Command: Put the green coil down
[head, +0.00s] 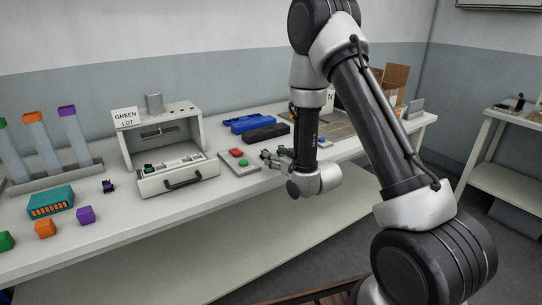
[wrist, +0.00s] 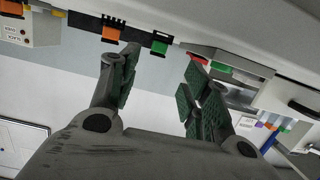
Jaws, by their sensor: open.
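A small black part with a green top, which looks like the green coil (head: 149,168), sits in the open drawer (head: 180,180) of the white test box. My gripper (head: 277,155) is apart from it, to the right, beyond the button panel. In the wrist view my gripper (wrist: 155,90) has its two fingers spread wide, with nothing between the pads. The drawer front shows at the right edge of the wrist view (wrist: 290,95); the coil itself I cannot make out there.
The button panel (head: 240,162) has a red and a green button, close to my gripper. A black-and-purple part (head: 108,186), a teal unit (head: 50,202) and coloured blocks lie left. Blue and black trays (head: 247,122) lie behind.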

